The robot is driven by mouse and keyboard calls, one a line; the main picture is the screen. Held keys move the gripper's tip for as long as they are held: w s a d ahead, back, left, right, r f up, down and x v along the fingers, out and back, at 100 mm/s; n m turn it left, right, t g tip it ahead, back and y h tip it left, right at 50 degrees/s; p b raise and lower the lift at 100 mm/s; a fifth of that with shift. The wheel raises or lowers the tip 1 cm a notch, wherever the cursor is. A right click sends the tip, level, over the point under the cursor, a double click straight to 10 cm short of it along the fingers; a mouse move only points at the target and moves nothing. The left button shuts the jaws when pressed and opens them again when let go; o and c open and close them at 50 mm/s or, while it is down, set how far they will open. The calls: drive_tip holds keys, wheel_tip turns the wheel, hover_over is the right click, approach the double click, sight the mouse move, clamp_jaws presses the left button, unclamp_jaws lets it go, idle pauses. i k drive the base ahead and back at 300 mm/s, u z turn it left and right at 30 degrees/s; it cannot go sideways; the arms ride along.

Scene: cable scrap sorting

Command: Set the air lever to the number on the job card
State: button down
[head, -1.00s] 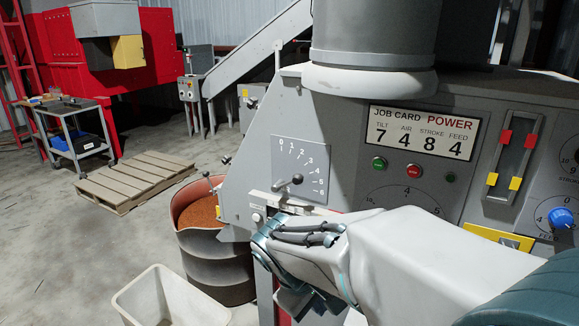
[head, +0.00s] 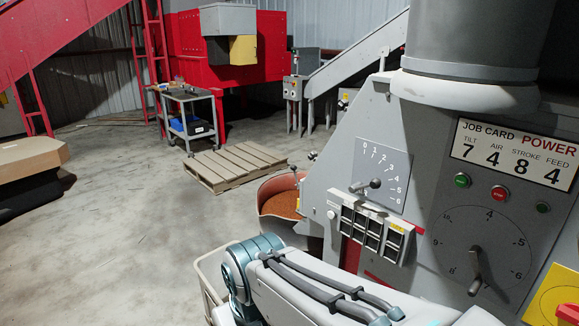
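The job card (head: 515,155) on the grey machine reads tilt 7, air 4, stroke 8, feed 4. Left of it, a grey plate (head: 372,160) carries a curved scale from 0 to 6. A short lever with a dark round knob (head: 376,183) sticks out low on this plate. No air label is readable on the plate. My arm crosses the bottom of the head view, below the plate and apart from the lever. My gripper's fingers are not visible.
A row of small pale-framed boxes (head: 370,233) juts out under the plate. A larger dial (head: 478,250) with its own lever is at right, below green and red buttons. A drum of orange-brown granules (head: 282,200) stands left of the machine. A pallet (head: 235,165) lies on open floor.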

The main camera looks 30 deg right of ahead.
sight(375, 183)
drive_tip(key=u, duration=0.3)
drive_tip(key=i, duration=0.65)
drive_tip(key=z, duration=2.2)
